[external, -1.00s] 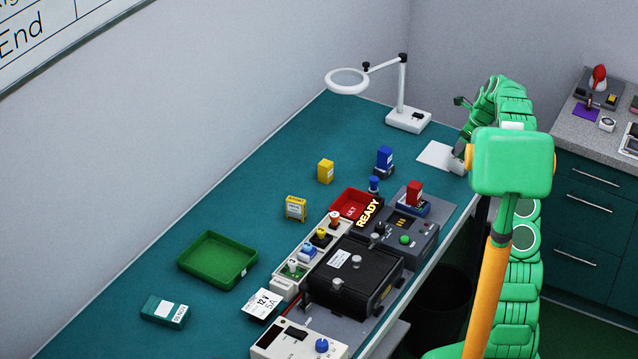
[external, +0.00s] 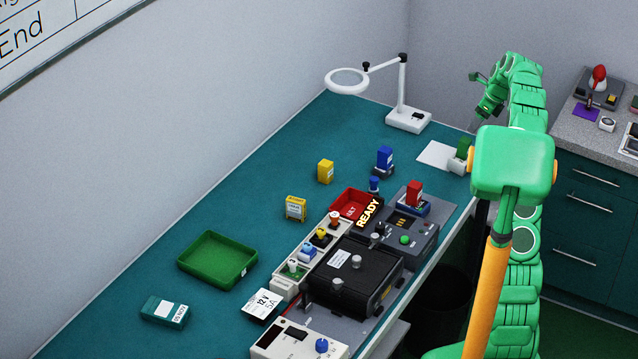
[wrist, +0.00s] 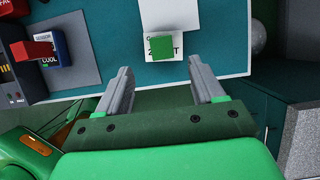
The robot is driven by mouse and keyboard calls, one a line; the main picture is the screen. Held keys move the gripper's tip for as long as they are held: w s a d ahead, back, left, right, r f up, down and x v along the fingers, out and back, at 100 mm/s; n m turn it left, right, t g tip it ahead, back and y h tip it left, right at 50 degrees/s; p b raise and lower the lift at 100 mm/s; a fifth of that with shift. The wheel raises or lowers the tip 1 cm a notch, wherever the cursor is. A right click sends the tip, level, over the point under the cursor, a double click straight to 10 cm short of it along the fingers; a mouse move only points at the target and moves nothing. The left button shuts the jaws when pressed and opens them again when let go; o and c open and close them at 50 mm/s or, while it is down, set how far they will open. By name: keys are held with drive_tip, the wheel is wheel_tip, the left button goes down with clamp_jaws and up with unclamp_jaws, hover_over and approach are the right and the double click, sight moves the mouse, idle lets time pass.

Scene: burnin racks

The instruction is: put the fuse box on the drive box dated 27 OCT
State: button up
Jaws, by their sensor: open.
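A small green block (wrist: 162,45), which I take to be the fuse box, rests on top of a white box (wrist: 150,44). Dark print on the white box is partly covered by the block; I can read a 2 and a final T. In the external view the green block (external: 464,146) sits on the white box (external: 456,165) at the table's right edge, partly behind my arm. My gripper (wrist: 160,78) is open and empty. It is apart from the block, which lies beyond its fingertips. In the external view my gripper (external: 480,92) is raised above it.
A white sheet (external: 436,155) lies beside the white box. A magnifier lamp (external: 408,121) stands behind. A blue box (external: 384,158), a red-topped unit (external: 414,194), a green tray (external: 205,278) and a teal box (external: 164,311) are on the table. A grey counter (external: 590,130) is at right.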

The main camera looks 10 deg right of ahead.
drive_tip(key=s+a+r+n+g, duration=0.1)
drive_tip(key=s+a+r+n, duration=0.2)
drive_tip(key=s+a+n, duration=0.45)
drive_tip(key=s+a+r+n+g+h, duration=0.1)
drive_tip(key=s+a+r+n, duration=0.3)
drive_tip(key=s, duration=0.6)
drive_tip(key=s+a+r+n+g, duration=0.1)
drive_tip(key=s+a+r+n, duration=0.1)
drive_tip(key=s+a, duration=0.6)
drive_tip(key=s+f+n, duration=0.2)
drive_tip(key=s+n, duration=0.2)
drive_tip(key=s, duration=0.7)
drive_tip(key=s+a+f+n+g+h, duration=0.1)
drive_tip(key=s+n, duration=0.4)
drive_tip(key=s, duration=0.7)
drive_tip(key=s+a+f+n+g+h, duration=0.1)
drive_tip(key=s+f+n, duration=0.2)
drive_tip(key=s, duration=0.8)
drive_tip(key=shift+s+a+n, duration=0.2)
drive_tip(key=shift+s+n, duration=0.1)
drive_tip(key=shift+n, duration=0.35)
